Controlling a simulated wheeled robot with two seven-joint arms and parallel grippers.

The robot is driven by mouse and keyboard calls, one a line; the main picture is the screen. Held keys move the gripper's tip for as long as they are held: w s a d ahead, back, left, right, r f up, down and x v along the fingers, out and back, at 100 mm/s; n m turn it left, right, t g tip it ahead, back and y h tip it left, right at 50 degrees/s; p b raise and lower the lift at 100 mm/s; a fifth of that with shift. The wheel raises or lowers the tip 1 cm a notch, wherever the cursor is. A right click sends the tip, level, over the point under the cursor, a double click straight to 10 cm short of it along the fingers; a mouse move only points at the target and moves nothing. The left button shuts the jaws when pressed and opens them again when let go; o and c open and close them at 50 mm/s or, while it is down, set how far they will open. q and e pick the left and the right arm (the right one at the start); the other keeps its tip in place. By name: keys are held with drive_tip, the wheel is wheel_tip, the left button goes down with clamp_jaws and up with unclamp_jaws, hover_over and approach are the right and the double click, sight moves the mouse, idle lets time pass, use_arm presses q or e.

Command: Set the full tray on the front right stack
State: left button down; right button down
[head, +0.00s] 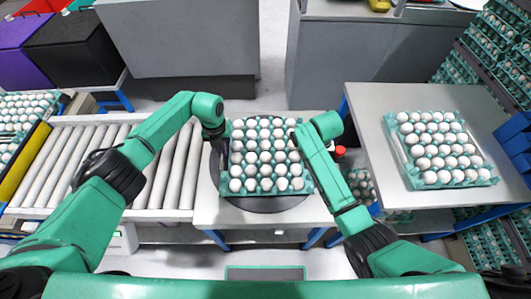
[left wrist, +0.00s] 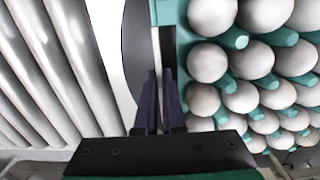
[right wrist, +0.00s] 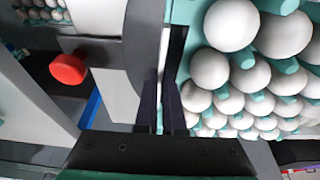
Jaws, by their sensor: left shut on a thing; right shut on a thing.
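A full teal tray (head: 265,194) of white eggs sits over the dark round turntable (head: 252,206) in the middle of the head view. My left gripper (head: 219,138) is shut on its left rim, and the left wrist view shows the fingers (left wrist: 160,100) pinching that edge. My right gripper (head: 301,138) is shut on the right rim, as the fingers in the right wrist view (right wrist: 172,100) show. The tray looks level. Whether it touches the turntable cannot be told. Another full tray (head: 456,185) lies on the grey table (head: 375,120) at right.
A roller conveyor (head: 170,180) runs at left, with more eggs (head: 25,108) beyond it. Stacked egg trays (head: 490,55) stand at the far right. A red button (right wrist: 68,68) is beside the right gripper. Eggs (head: 362,185) show low between the tables. Grey cabinets (head: 180,35) stand behind.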

idle(0.8)
